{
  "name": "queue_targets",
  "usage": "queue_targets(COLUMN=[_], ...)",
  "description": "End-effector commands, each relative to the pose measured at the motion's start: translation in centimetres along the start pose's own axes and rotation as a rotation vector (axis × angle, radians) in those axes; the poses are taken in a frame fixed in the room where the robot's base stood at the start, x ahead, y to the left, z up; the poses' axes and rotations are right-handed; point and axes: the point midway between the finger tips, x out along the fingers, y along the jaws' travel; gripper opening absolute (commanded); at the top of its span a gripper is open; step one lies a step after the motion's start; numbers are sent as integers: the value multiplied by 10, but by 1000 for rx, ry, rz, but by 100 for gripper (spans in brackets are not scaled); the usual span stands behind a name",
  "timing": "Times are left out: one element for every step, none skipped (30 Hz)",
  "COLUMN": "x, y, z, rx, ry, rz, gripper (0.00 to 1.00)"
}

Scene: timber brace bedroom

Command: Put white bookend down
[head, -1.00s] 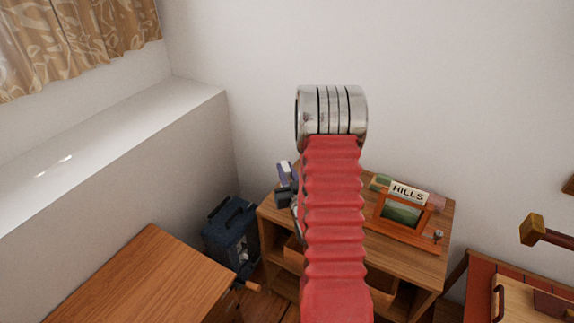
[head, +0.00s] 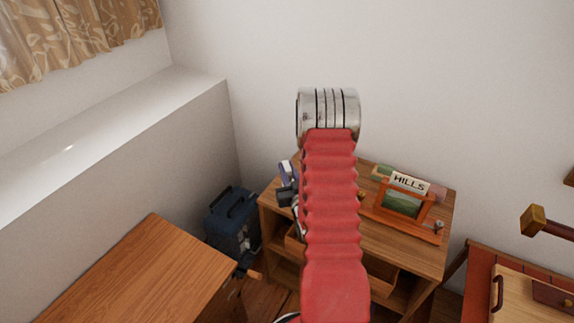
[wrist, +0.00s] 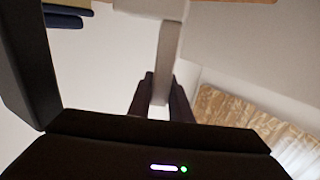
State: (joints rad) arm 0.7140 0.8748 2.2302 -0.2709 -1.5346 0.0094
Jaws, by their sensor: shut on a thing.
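In the wrist view my gripper (wrist: 163,98) is shut on a pale, whitish upright plate, which I take for the white bookend (wrist: 167,50). The plate stands between the two dark fingers and reaches up toward a wider pale part at the top of the view. In the head view my red, ribbed arm covers the gripper, so I cannot make out the bookend there. I cannot tell whether the bookend touches any surface.
A wooden desk top (head: 150,270) is bare at the lower left.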

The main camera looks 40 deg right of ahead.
Motion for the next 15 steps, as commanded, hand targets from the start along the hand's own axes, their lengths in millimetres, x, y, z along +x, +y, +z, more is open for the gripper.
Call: queue_targets(x=[1,1,1,1,1,1,1,1,1,1,1,1,1,1,1], y=[0,0,0,0,0,0,0,0,0,0,0,0,0,0,0], z=[2,3,4,5,5,6,5,5,5,5,5,5,6,6,7], rx=[-1,-1,-1,-2,-2,-2,-2,-2,-2,-2,-2,-2,-2,-2,-2], ry=[6,6,7,7,7,8,8,8,8,8,8,8,7,7,7], rz=[0,0,0,0,0,0,0,0,0,0,0,0,0,0,0], gripper=[0,0,0,0,0,0,0,0,0,0,0,0,0,0,0])
